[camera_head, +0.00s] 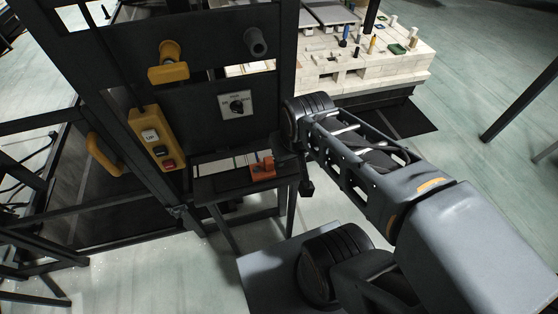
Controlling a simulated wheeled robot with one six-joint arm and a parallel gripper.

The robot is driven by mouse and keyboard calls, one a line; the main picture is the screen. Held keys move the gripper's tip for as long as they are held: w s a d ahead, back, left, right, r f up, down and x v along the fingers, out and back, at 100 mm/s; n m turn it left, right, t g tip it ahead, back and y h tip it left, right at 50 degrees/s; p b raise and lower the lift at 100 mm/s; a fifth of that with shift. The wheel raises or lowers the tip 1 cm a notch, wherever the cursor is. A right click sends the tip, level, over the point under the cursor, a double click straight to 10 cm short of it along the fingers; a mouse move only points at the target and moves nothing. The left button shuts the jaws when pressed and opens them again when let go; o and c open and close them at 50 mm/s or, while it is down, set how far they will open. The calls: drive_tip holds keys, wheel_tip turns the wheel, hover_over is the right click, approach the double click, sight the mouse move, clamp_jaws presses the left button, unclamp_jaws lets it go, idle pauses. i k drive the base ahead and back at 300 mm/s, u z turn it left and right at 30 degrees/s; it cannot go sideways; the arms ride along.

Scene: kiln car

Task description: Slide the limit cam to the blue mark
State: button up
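An orange block (262,170) with a small upright part sits on the shelf, left of my gripper with a little space between. I cannot tell for sure whether it is the limit cam.
A pale brick kiln car (385,66) with small pieces stands behind.

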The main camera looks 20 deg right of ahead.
sight(266, 166)
drive_tip(key=z, duration=0.05)
drive_tip(key=k, duration=0.8)
drive_tip(key=u, duration=0.8)
drive_tip(key=i, duration=0.5)
drive_tip(key=z, duration=0.05)
